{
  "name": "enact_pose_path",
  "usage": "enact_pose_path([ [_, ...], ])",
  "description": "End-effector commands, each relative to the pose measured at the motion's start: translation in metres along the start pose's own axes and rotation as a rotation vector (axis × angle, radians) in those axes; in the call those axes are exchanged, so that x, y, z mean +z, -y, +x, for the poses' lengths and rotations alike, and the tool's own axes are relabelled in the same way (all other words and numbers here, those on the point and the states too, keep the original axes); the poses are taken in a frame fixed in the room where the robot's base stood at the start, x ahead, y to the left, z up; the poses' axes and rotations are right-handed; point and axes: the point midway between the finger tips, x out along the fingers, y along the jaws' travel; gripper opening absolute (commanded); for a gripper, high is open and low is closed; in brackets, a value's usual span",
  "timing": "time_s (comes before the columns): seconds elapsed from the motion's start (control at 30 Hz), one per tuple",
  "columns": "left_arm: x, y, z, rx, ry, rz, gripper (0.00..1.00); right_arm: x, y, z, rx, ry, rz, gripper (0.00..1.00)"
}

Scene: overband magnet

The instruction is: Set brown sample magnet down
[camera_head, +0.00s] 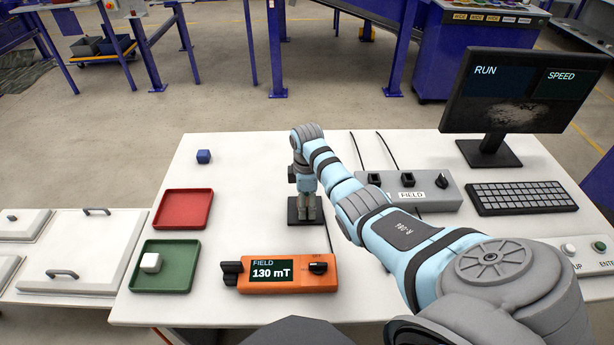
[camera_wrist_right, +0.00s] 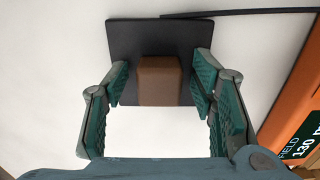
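The brown sample magnet (camera_wrist_right: 159,82) is a small brown block in the right wrist view. It is over a dark square pad (camera_wrist_right: 135,38), and appears to rest on it. My right gripper (camera_head: 305,213) points down at this pad (camera_head: 292,215) in the head view, where the brown block cannot be made out. In the wrist view its two green-padded fingers stand on either side of the block, with a visible gap on each side, so it is open around the block. My left gripper is not in view.
A red tray (camera_head: 183,230) is empty. The orange field meter (camera_head: 275,290) reads 130 mT, close in front of the pad. A grey control box (camera_head: 430,180) and keyboard (camera_head: 519,198) lie right.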

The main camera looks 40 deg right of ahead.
Motion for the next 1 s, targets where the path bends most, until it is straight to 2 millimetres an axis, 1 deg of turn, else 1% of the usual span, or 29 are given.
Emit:
enact_pose_path([
  [0.27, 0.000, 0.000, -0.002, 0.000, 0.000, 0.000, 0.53, 0.000, 0.000, -0.003, 0.001, 0.000, 0.000, 0.53],
  [0.37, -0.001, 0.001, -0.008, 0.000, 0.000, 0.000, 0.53, 0.000, -0.001, -0.017, 0.002, -0.001, -0.001, 0.53],
  [0.47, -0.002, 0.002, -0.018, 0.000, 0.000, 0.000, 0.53, -0.001, -0.001, -0.044, 0.004, -0.002, -0.001, 0.53],
  [0.6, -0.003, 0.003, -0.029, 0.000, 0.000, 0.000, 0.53, -0.001, -0.002, -0.085, 0.004, -0.003, 0.000, 0.53],
  [0.7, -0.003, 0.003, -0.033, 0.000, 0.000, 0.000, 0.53, 0.000, -0.001, -0.107, 0.003, -0.001, 0.000, 0.53],
  [0.83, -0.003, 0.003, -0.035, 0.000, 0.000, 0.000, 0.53, 0.000, -0.001, -0.122, 0.001, -0.001, 0.000, 0.53],
  [1.0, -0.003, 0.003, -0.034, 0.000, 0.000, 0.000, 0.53, 0.000, 0.000, -0.124, 0.000, 0.000, 0.000, 0.53],
])
